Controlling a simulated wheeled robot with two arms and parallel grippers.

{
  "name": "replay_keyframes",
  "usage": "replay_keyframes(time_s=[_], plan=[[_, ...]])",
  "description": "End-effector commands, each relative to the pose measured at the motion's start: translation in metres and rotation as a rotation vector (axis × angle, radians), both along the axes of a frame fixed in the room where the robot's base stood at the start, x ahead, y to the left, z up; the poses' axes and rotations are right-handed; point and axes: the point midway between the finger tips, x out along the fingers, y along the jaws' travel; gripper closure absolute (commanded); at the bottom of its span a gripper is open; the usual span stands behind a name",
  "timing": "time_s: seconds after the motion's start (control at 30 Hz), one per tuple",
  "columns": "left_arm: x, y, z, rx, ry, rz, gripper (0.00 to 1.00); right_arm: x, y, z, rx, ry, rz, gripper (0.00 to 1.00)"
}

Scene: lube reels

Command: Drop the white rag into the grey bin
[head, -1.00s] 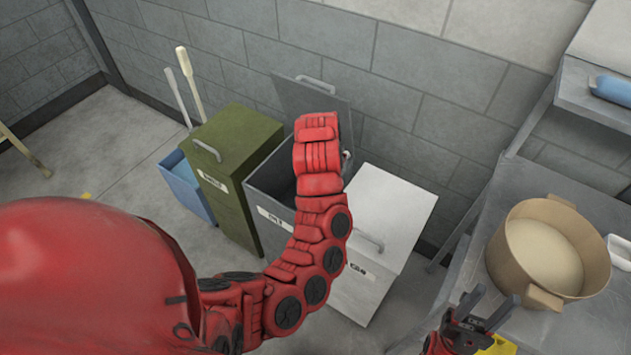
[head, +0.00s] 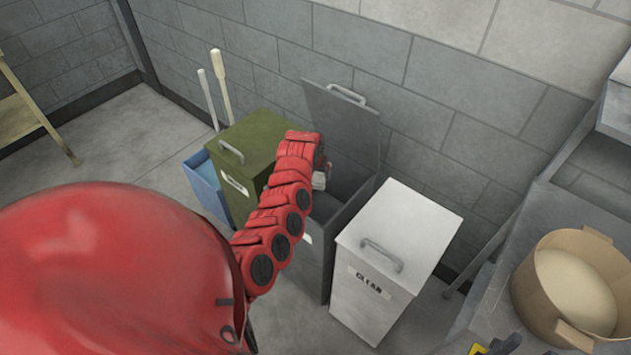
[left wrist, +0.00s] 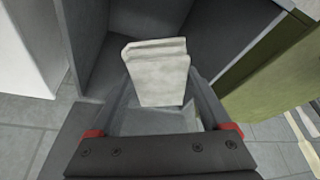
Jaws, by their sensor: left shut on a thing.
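My left gripper (head: 322,167) is at the open top of the grey bin (head: 318,262), partly hidden by my red arm. It is shut on the white rag (head: 319,181), of which only a small pale part shows in the head view. In the left wrist view, the folded rag (left wrist: 157,72) sits between the fingers of my left gripper (left wrist: 158,98), with grey bin walls (left wrist: 105,45) around and behind it. The grey bin's lid (head: 343,122) stands open against the wall. Only dark tips of my right gripper (head: 505,345) show at the bottom edge; their opening is unclear.
A closed white bin (head: 385,280) labelled CLEAN stands right of the grey bin. A closed green bin (head: 240,150) and a blue container (head: 203,182) stand to its left. A metal table (head: 535,225) with a tan round tub (head: 540,300) is at the right.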

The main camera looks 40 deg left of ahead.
Motion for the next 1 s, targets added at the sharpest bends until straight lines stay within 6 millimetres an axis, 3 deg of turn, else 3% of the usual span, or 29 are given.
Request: replay_keyframes(time_s=[0.03,0.2,0.5,0.53,0.6,1.0], plan=[[0.0,0.0,-0.012,0.0,0.001,0.0,0.71,0.0,0.0,-0.01,0.0,0.0,0.0,0.53],[0.0,0.0,-0.028,0.002,0.0,-0.001,0.71,0.0,0.0,-0.02,0.0,0.0,0.0,0.53],[0.0,0.0,-0.029,0.002,-0.001,-0.001,0.71,0.0,0.0,-0.02,0.0,0.0,0.0,0.53],[0.0,0.0,-0.029,0.002,-0.001,-0.001,0.15,0.0,0.0,-0.02,0.0,0.0,0.0,0.53],[0.0,0.0,-0.029,0.002,-0.001,-0.001,0.03,0.0,0.0,-0.02,0.0,0.0,0.0,0.53],[0.0,-0.001,-0.023,0.003,-0.004,-0.001,0.0,0.0,0.0,-0.021,0.0,0.0,0.0,0.53]])
